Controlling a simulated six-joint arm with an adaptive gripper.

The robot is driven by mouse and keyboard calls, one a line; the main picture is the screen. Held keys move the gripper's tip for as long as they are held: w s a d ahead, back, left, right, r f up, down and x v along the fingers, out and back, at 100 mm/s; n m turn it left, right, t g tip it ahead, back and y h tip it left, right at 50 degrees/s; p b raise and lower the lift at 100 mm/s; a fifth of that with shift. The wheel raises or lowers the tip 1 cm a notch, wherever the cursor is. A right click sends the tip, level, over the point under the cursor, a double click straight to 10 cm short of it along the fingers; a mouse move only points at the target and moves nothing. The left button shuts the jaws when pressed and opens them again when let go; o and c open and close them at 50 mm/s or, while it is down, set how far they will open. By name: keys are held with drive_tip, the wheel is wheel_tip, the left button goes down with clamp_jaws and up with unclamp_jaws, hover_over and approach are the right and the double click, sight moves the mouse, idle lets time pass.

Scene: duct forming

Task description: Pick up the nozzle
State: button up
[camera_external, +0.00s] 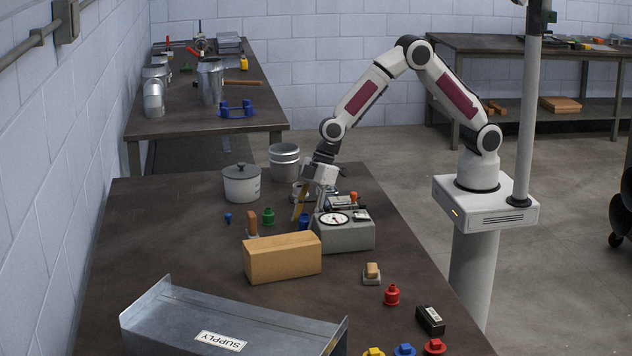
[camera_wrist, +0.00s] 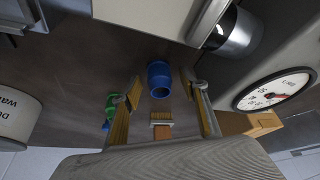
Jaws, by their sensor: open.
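My gripper (camera_external: 308,214) points down over the far part of the dark table, beside the grey gauge box (camera_external: 345,233). In the wrist view my gripper (camera_wrist: 166,94) is open, with its fingers apart. A blue hollow cylindrical piece (camera_wrist: 159,80), which looks like a nozzle, shows between and beyond the fingertips, apparently untouched. In the external view this blue piece (camera_external: 304,223) is partly hidden by the gripper and the gauge box. A green piece (camera_external: 268,216) stands to its left; it is partly hidden behind a finger in the wrist view (camera_wrist: 109,104).
A lidded pot (camera_external: 241,183) and a metal can (camera_external: 285,161) stand behind. A metal SUPPLY tray (camera_external: 228,325) fills the front. A red piece (camera_external: 392,295) and several coloured fittings lie front right.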

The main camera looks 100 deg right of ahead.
drive_tip(key=shift+w+f, duration=0.1)
drive_tip(key=shift+f, duration=0.15)
idle(0.3)
drive_tip(key=c, duration=1)
